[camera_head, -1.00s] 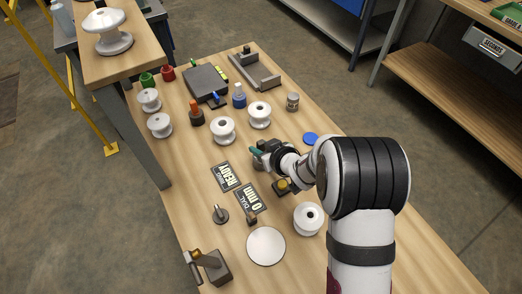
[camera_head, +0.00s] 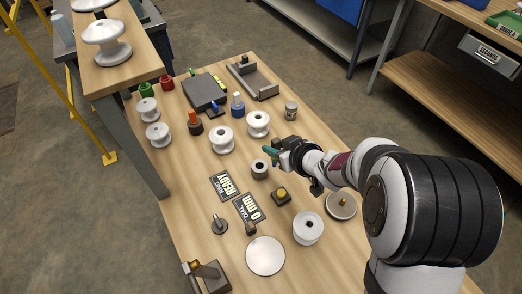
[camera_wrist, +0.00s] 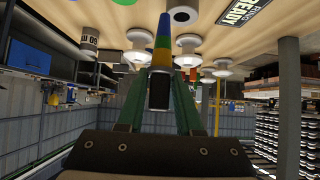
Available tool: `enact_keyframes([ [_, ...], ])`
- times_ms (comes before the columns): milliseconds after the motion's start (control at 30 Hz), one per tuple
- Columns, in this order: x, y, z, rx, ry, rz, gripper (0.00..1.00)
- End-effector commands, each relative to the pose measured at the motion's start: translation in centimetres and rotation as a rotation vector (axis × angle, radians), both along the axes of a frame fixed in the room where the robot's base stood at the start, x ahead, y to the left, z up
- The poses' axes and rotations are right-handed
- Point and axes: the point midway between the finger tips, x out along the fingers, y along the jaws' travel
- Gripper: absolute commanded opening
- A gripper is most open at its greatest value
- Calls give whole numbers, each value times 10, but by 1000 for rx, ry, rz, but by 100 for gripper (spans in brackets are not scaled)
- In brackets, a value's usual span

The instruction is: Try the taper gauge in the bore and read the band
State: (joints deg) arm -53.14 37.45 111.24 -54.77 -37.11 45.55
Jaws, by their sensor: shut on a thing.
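My gripper (camera_head: 272,154) is over the middle of the bench, just above and right of a short grey cylinder with a dark bore (camera_head: 260,170). In the wrist view my gripper (camera_wrist: 160,98) has its green fingers shut on the taper gauge (camera_wrist: 162,43). In the head view the gauge cannot be made out.
White insulators (camera_head: 221,140) stand behind and left of the cylinder; another (camera_head: 308,228) stands in front. A block with a yellow top (camera_head: 281,195), a brass-knobbed disc (camera_head: 341,204) and a white disc (camera_head: 265,256) are nearby. A grey can (camera_head: 290,110) stands at back right.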

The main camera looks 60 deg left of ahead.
Motion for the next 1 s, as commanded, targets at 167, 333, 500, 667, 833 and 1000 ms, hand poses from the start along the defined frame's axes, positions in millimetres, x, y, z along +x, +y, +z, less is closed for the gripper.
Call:
enact_keyframes([
  [167,28,-35,27,3,-3,-4,0],
  [333,42,-54,42,2,-1,5,0],
  [500,33,-77,52,0,-1,200,0],
  [667,7,-127,56,-2,0,517,0],
  [833,-12,-175,56,-2,0,736,0],
  [1000,-17,-187,56,-1,-1,788,0],
])
